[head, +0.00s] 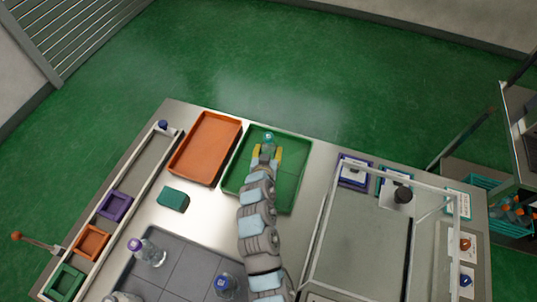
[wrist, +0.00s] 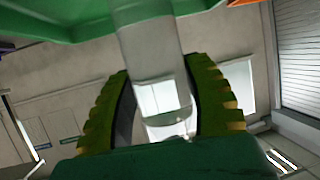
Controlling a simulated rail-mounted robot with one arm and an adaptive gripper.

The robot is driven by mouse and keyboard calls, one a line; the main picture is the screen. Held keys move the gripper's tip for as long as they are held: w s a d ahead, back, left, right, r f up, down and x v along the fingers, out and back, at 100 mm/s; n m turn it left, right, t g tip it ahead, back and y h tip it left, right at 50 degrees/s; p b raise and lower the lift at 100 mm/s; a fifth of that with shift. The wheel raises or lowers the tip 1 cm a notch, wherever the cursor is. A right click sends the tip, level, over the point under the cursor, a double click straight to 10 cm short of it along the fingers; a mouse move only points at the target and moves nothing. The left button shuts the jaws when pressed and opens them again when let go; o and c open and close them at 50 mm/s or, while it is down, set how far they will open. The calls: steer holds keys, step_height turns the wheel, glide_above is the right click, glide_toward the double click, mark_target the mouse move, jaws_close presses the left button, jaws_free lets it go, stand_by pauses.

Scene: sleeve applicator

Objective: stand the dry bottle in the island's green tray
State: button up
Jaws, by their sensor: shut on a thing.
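The green tray (head: 296,178) lies at the far edge of the steel island, right of the orange tray. My gripper (head: 266,153) is over the green tray, its yellow fingers shut on a bottle. Only the bottle's blue-teal top (head: 269,137) shows in the head view. In the wrist view the clear bottle (wrist: 150,55) stands between the two ridged fingers (wrist: 155,100), with the green tray's rim (wrist: 60,20) behind its far end. I cannot tell whether the bottle touches the tray floor.
The orange tray (head: 207,147) sits just left. A purple-capped bottle (head: 148,252) and a blue-capped bottle (head: 226,286) stand on the grey tiled mat (head: 185,272). A framed machine (head: 365,240) stands right. The green tray looks otherwise empty.

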steer(key=shift+f, duration=1.2)
steer(key=shift+f, duration=0.2)
steer(key=o, duration=1.2)
steer(key=shift+r, duration=0.15)
steer(key=shift+r, duration=0.15)
steer(key=shift+s+a+r, duration=0.1)
steer(key=shift+s, duration=0.75)
steer(key=shift+v, duration=1.1)
